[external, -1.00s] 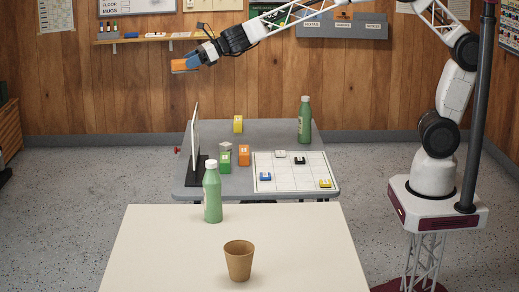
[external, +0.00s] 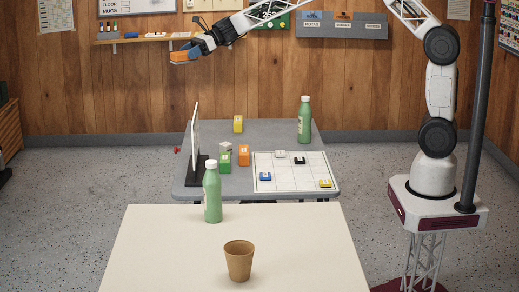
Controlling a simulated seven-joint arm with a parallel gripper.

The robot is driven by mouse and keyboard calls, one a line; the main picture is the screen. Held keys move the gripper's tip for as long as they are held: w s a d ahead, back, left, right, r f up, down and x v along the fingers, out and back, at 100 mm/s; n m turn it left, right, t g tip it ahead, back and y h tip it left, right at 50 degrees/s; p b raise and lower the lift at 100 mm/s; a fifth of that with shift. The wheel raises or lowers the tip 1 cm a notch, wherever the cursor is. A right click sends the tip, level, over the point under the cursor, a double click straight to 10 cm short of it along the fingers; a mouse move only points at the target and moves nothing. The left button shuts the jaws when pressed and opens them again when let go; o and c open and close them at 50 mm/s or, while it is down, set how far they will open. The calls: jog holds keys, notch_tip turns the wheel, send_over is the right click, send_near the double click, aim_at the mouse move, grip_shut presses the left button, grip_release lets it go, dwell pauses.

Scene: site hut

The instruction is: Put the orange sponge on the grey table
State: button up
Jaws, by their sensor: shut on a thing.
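The orange sponge (external: 181,57) is held in my gripper (external: 186,54), high in the air at the upper left, in front of the wood-panelled wall. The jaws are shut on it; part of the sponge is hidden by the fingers. The grey table (external: 225,187) stands in the middle, behind the cream table. In the picture the sponge is above and to the left of the grey table, well apart from it.
On the grey table are an upright white panel (external: 195,138), several coloured blocks including a yellow one (external: 238,124), a white grid board (external: 290,184) and a green bottle (external: 305,122). Another bottle (external: 212,194) and a brown cup (external: 239,262) stand on the cream table (external: 150,250).

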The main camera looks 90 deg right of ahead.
jog(key=s+d+f+n+g+y, duration=0.1)
jog(key=s+d, duration=0.1)
jog(key=d, duration=0.4)
jog(key=s+d+f+n+g+y, duration=0.1)
jog(key=d+f, duration=0.1)
jog(key=d, duration=0.4)
send_over(206, 143)
notch_tip(206, 143, down, 28)
jog(key=shift+a+f+n+y, duration=0.15)
jog(key=shift+a+n+y, duration=0.15)
jog(key=shift+n, duration=0.1)
jog(key=shift+w+f, duration=0.1)
jog(key=shift+f, duration=0.1)
jog(key=shift+f, duration=3.15)
jog(key=shift+f, duration=0.6)
jog(key=o, duration=1.1)
jog(key=shift+c, duration=0.2)
jog(key=shift+d, duration=0.1)
